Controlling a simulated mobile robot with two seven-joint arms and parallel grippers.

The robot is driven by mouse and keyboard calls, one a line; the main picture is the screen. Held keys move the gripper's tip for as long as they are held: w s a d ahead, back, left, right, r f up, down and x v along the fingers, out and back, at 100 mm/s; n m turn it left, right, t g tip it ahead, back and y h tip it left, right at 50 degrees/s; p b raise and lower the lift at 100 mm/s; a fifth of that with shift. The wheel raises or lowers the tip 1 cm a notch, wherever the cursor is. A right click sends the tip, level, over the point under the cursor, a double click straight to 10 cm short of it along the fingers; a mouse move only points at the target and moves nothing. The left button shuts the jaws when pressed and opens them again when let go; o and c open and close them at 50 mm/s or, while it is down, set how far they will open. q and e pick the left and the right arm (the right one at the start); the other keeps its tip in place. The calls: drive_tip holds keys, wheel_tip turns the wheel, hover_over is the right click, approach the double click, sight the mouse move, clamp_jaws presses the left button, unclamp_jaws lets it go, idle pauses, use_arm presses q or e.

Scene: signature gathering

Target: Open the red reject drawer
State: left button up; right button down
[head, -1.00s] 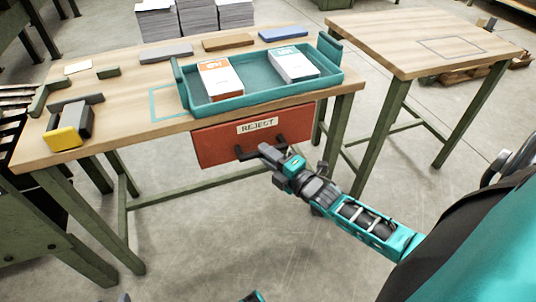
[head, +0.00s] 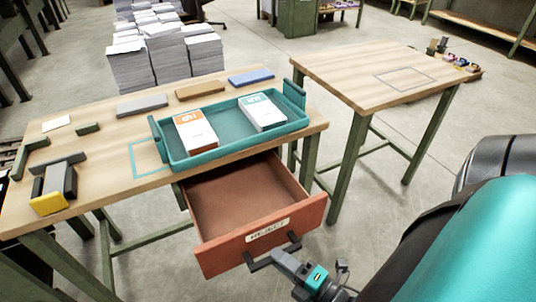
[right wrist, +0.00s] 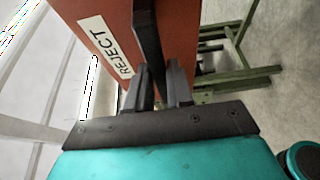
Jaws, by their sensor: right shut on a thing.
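The red reject drawer (head: 262,242) is pulled well out from under the wooden table (head: 75,180). Its inside (head: 235,195) shows and looks empty. Its front carries a "REJECT" label and a dark bar handle (head: 256,264). My right gripper (head: 275,256) is at the handle, in front of the drawer. In the right wrist view the fingers (right wrist: 160,88) are shut around the dark handle bar (right wrist: 147,40), next to the red drawer front (right wrist: 110,25). My left gripper is not in view.
A teal tray (head: 222,146) with two stacks of printed cards, one orange (head: 195,130) and one teal (head: 262,112), stands on the table above the drawer. A second wooden table (head: 340,70) stands at the right. Paper stacks (head: 150,55) stand behind. Floor in front is clear.

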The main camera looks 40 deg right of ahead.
drive_tip(key=shift+s+a, duration=0.2)
drive_tip(key=shift+s, duration=0.6)
drive_tip(key=shift+s+a, duration=0.2)
drive_tip(key=shift+s, duration=0.6)
drive_tip(key=c, duration=1.1)
unclamp_jaws()
drive_tip(key=s, duration=0.4)
drive_tip(key=s+d, duration=0.1)
drive_tip(key=s, duration=0.3)
drive_tip(key=s+d, duration=0.1)
drive_tip(key=s, duration=0.3)
drive_tip(key=shift+s+p, duration=0.35)
drive_tip(key=shift+s, duration=0.05)
